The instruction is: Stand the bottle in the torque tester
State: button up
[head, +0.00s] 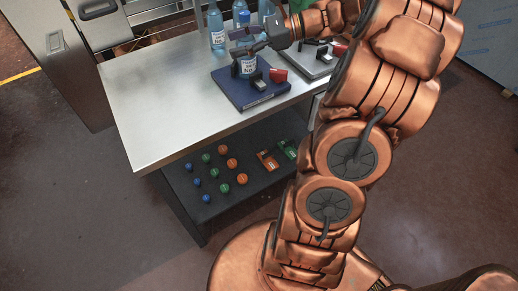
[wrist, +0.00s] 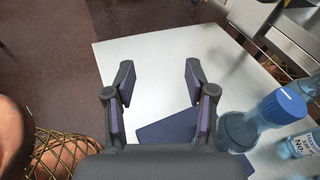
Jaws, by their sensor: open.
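I take this fixture as the torque tester.
Other bottles stand at the table's back edge (head: 216,28); a blue-capped one (wrist: 280,107) is close to the right finger. A grey fixture (head: 316,68) with black and red parts lies to the right. The table's left part (head: 150,95) is clear. Small coloured balls (head: 222,149) sit on the lower shelf.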

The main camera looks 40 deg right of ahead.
jog(key=s+a+f+n+g+h, duration=0.25)
jog(key=s+a+n+g, duration=0.2)
jog(key=s+a, duration=0.4)
jog(key=s+a+f+n+g+h, duration=0.2)
jog(key=s+a+f+n+g, duration=0.25)
jog(key=a, duration=0.65)
jog(key=s+d+f+n+h, duration=0.1)
jog(key=s+f+n+h, duration=0.1)
jog(key=s+n+h, duration=0.2)
jog(key=s+d+f+n+h, duration=0.1)
jog(key=s+n+h, duration=0.3)
jog(key=s+n, duration=0.5)
jog(key=s+d, duration=0.1)
jog(key=s, duration=0.2)
jog(key=shift+s+d+f+n+g, duration=0.2)
jog(key=shift+f+n+g, duration=0.1)
jog(key=shift+f+g, duration=0.1)
